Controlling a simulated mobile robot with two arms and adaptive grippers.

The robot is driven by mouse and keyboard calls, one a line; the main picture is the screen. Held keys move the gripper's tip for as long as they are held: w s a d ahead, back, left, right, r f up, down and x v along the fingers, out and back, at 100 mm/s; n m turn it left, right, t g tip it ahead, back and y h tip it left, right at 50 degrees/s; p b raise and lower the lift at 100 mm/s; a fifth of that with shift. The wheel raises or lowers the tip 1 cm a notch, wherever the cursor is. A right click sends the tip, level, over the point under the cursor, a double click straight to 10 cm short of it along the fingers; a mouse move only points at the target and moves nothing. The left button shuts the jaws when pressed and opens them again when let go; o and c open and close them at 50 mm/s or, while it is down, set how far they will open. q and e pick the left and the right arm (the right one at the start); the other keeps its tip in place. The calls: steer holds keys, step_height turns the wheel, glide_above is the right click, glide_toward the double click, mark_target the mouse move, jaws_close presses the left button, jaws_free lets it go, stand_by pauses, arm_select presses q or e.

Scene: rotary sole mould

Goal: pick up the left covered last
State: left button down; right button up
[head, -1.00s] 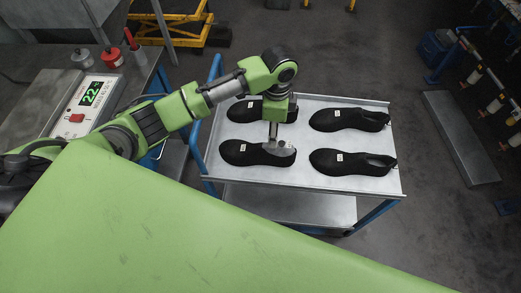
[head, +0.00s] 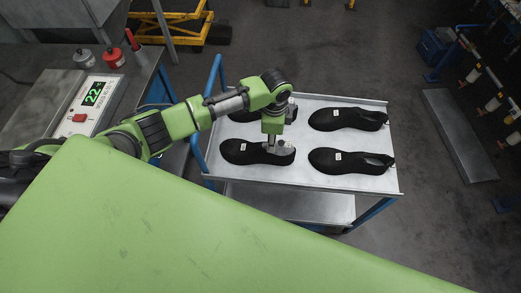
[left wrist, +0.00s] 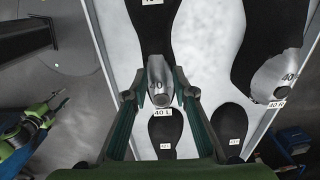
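Black covered lasts lie on the light tray (head: 300,180) of a trolley. In the head view the front left covered last (head: 245,152) lies with its heel end at my left gripper (head: 279,148). The left wrist view shows this last (left wrist: 156,25) with a bare metal end (left wrist: 160,85) and the tray label "40 L" beside it. The covered last marked "40 R" (left wrist: 275,40) is to the right there. My right gripper is not in view.
Behind the front left last is another covered last (head: 243,115), partly hidden by my arm. Two more, the back right one (head: 345,119) and the front right one (head: 345,161), lie on the tray. A bench with a control box (head: 90,98) stands left.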

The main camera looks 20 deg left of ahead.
arm_select(q)
steer(key=shift+w+r, duration=0.1)
steer(key=shift+w, duration=0.05)
steer(key=shift+r, duration=0.1)
